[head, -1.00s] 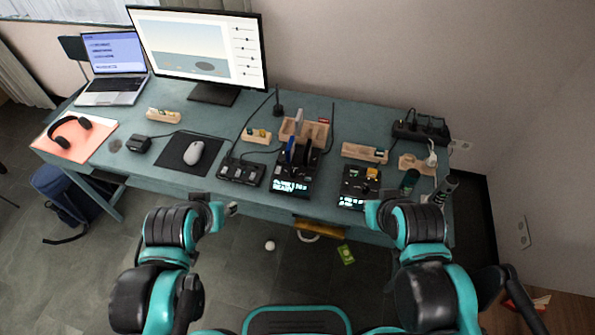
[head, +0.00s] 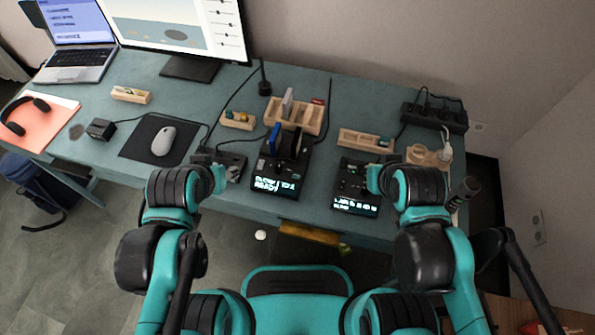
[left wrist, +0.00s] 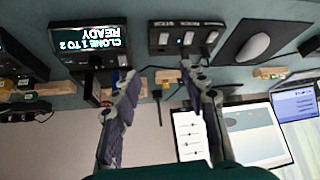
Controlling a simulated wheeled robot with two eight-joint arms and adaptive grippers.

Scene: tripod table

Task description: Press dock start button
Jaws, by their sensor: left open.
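The black dock (head: 277,172) stands on the table with a blue drive and a dark drive upright in it. Its lit screen reads "CLONE 1 TO 2 READY" and also shows upside down in the left wrist view (left wrist: 93,42). I cannot make out its start button. My left gripper (left wrist: 160,70) is open and empty, with the dock to one side of its fingers in the left wrist view. In the head view my left arm's end (head: 219,178) is left of the dock, over a black switch box. My right gripper (head: 374,178) is over another device, its fingers too small to read.
The black switch box (head: 232,166) is left of the dock, and a second device with a lit screen (head: 355,203) is right of it. A wooden rack (head: 312,119) stands behind the dock. A mouse (head: 163,141), monitor (head: 180,22) and laptop (head: 72,52) are on the left.

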